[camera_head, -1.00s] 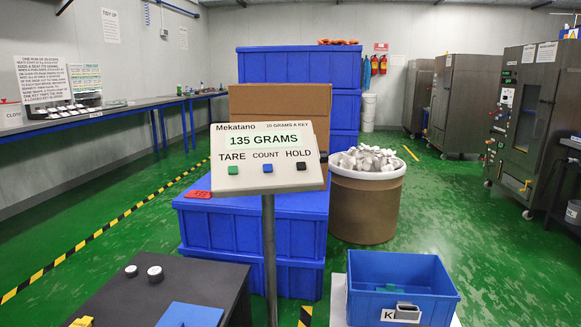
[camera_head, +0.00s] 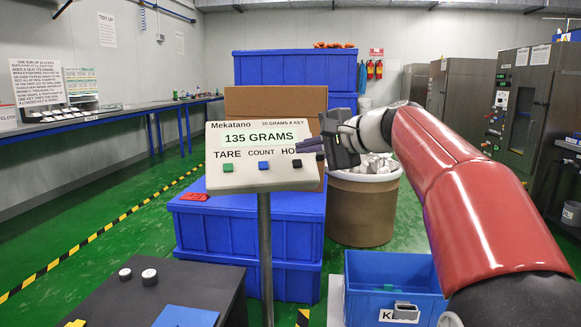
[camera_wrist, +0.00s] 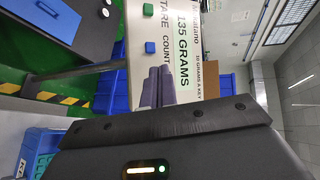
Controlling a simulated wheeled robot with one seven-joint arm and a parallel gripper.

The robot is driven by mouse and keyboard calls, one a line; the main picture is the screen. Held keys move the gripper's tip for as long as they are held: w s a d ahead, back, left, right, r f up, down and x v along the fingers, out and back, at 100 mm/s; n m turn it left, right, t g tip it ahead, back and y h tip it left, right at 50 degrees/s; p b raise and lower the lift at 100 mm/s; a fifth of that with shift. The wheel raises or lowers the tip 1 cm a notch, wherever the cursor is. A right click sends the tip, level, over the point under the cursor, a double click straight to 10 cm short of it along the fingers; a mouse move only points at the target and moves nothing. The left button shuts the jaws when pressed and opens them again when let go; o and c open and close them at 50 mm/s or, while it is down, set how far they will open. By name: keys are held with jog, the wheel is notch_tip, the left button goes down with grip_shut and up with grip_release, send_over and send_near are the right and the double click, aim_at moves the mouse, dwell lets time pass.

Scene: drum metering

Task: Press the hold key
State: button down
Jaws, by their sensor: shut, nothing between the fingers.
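The white Mekatano panel (camera_head: 222,143) stands on a post and its display reads 135 GRAMS. Below the display are a green TARE key (camera_head: 228,167), a blue COUNT key (camera_head: 263,165) and a black HOLD key (camera_head: 297,163). My gripper (camera_head: 299,146) is shut and empty at the panel's right side. Its fingertips overlap the HOLD label, just above the black key; I cannot tell whether they touch the panel. In the wrist view the shut fingers (camera_wrist: 158,72) point at the panel (camera_wrist: 137,30), which appears turned sideways. The black key is hidden there.
A cardboard box (camera_head: 272,100) and blue crates (camera_head: 293,70) stand behind the panel. A drum of white pieces (camera_head: 360,215) stands behind my arm. A blue bin (camera_head: 380,270) is at the lower right. A dark table (camera_head: 190,275) is at the lower left.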

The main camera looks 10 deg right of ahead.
aim_at(297, 164)
jog(key=shift+w+d+r+m+t+y, duration=0.25)
jog(key=shift+w+d+r, duration=0.15)
jog(key=shift+r, duration=0.15)
jog(key=shift+w+d+r+m+t+y, duration=0.15)
jog(key=shift+w+d+r+t, duration=0.1)
jog(key=shift+w+d+r, duration=0.25)
jog(key=shift+s+a, duration=0.1)
jog(key=shift+a, duration=0.05)
jog(key=shift+w+a+f+b, duration=0.1)
jog(key=shift+w+f+b, duration=0.65)
jog(key=shift+w+f, duration=2.35)
jog(key=shift+w+f, duration=0.1)
jog(key=shift+w+f, duration=0.2)
jog(key=shift+w+f, duration=0.25)
jog(key=shift+s+r, duration=0.55)
